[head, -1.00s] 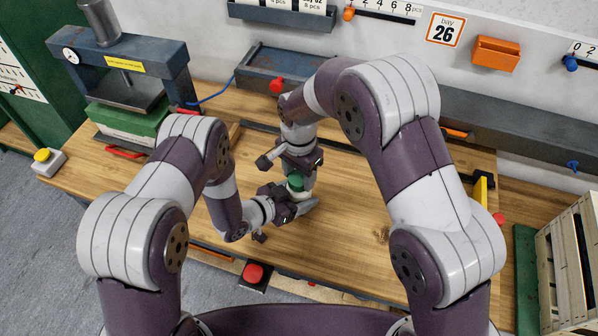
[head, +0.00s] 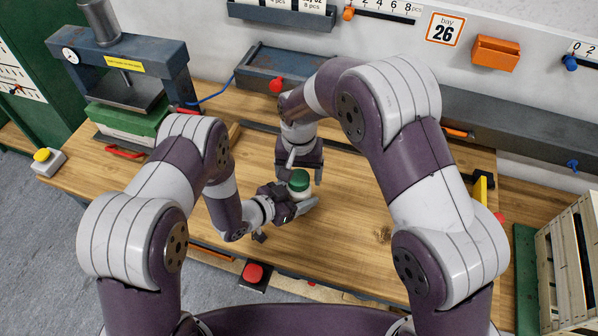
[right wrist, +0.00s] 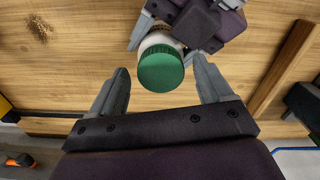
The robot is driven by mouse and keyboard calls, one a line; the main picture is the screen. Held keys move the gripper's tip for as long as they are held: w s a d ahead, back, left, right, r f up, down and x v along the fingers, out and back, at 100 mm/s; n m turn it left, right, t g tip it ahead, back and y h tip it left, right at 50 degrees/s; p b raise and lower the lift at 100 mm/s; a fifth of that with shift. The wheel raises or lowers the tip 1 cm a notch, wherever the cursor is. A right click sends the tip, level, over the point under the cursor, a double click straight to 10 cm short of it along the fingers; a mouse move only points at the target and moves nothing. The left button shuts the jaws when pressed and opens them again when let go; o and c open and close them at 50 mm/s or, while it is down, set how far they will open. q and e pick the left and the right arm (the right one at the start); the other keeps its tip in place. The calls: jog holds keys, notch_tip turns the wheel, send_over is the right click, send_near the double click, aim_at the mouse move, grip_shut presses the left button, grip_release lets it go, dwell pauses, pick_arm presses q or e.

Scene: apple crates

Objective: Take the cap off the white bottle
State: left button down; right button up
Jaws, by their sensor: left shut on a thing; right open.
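The white bottle (right wrist: 158,38) with its green cap (right wrist: 160,70) shows in the right wrist view at upper middle. In the head view the green cap (head: 299,180) sits on top of the bottle, low over the table's middle. My left gripper (head: 301,204) is shut around the bottle's white body from the left and front. My right gripper (head: 303,170) comes down from above and behind. In the right wrist view my right gripper (right wrist: 160,85) is open, its fingers spread on both sides of the cap with gaps, not touching it.
The wooden table (head: 370,250) is clear to the right of the bottle. A press (head: 125,75) stands at the back left and a long grey rail (head: 500,125) runs along the back. A red button (head: 254,273) is at the front edge. A slatted crate (head: 565,260) stands at the far right.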

notch_tip(320, 180, up, 4)
jog(key=shift+r, duration=0.2)
jog(key=shift+c, duration=0.2)
notch_tip(320, 180, up, 3)
jog(key=m, duration=0.6)
jog(key=shift+f+m, duration=0.2)
jog(key=shift+m, duration=0.2)
notch_tip(320, 180, down, 7)
jog(key=shift+f, duration=0.1)
jog(key=c, duration=1.1)
jog(key=n, duration=0.6)
jog(key=shift+n, duration=0.4)
